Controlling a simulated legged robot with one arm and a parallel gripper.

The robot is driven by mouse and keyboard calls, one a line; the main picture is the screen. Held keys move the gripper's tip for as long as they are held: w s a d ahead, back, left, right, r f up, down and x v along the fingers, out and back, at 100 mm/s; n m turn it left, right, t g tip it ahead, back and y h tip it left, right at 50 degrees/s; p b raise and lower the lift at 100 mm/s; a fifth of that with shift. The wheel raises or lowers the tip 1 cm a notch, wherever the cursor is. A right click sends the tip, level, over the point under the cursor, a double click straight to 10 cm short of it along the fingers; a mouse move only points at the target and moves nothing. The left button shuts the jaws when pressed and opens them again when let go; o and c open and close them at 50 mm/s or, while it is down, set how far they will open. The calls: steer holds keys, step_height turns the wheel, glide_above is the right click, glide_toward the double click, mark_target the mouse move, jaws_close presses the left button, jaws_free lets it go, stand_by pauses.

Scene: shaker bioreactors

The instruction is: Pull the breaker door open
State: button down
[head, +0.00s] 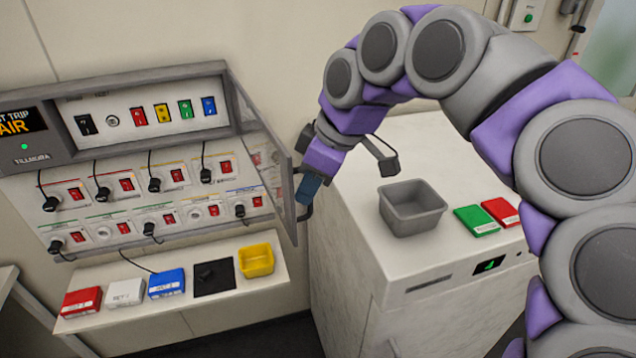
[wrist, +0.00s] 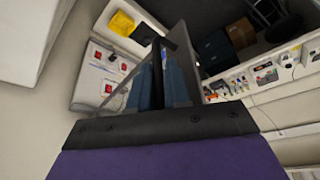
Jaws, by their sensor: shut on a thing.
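The breaker door (head: 281,190) is a clear pane in a grey frame at the right end of the breaker panel (head: 225,98). It stands swung out at an angle, leaving the rows of red switches uncovered. My gripper (head: 307,192) is at the door's outer edge, shut on its dark handle (head: 302,214). In the wrist view my gripper's blue fingers (wrist: 160,80) close around the dark handle (wrist: 165,42), with the clear door (wrist: 136,78) to their left. The fingers hide part of the handle.
A shelf (head: 215,300) below the panel holds red, white and blue boxes, a black pad and a yellow bin (head: 256,260). Right of the door, a white cabinet (head: 345,255) carries a grey bin (head: 411,208) and green and red boxes. Black cables hang across the panel.

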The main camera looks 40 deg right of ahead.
steer(key=shift+w+a+r, duration=0.1)
steer(key=shift+a, duration=0.3)
steer(key=c, duration=1.5)
jaws_free()
steer(key=shift+c, duration=0.2)
steer(key=o, duration=0.3)
steer(key=shift+d, duration=0.3)
steer(key=shift+o, duration=0.3)
steer(key=shift+d, duration=0.35)
steer(key=shift+a, duration=0.2)
steer(key=shift+r, duration=0.4)
steer(key=p+v, duration=0.8)
steer(key=v, duration=0.8)
steer(key=shift+d, duration=0.4)
